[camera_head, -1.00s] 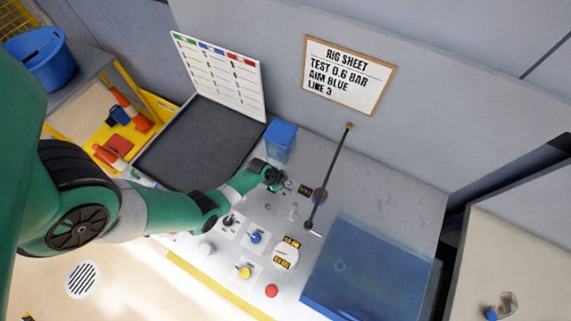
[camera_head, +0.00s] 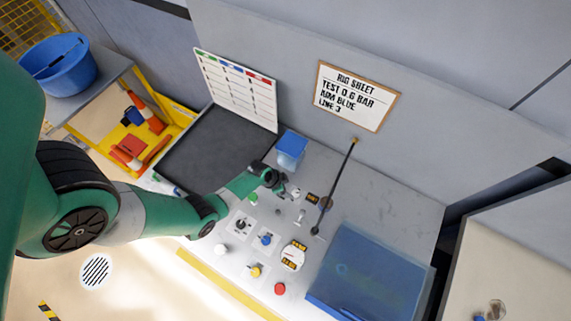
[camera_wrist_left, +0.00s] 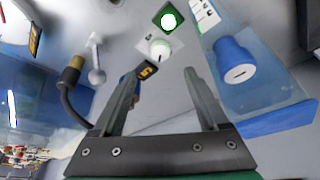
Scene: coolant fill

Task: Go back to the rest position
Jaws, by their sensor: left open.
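A white knob (camera_wrist_left: 160,49) and a lit green button (camera_wrist_left: 169,20) lie beyond the fingertips. A metal lever valve (camera_wrist_left: 96,62) with a brass-ended hose (camera_wrist_left: 70,76) is to the left. My right gripper is not seen.
Blue (camera_head: 266,239), yellow (camera_head: 255,271) and red (camera_head: 280,289) controls and a gauge (camera_head: 293,256) sit on the panel. A blue translucent box (camera_head: 368,275) stands at right. A dark mat (camera_head: 215,150) lies at left.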

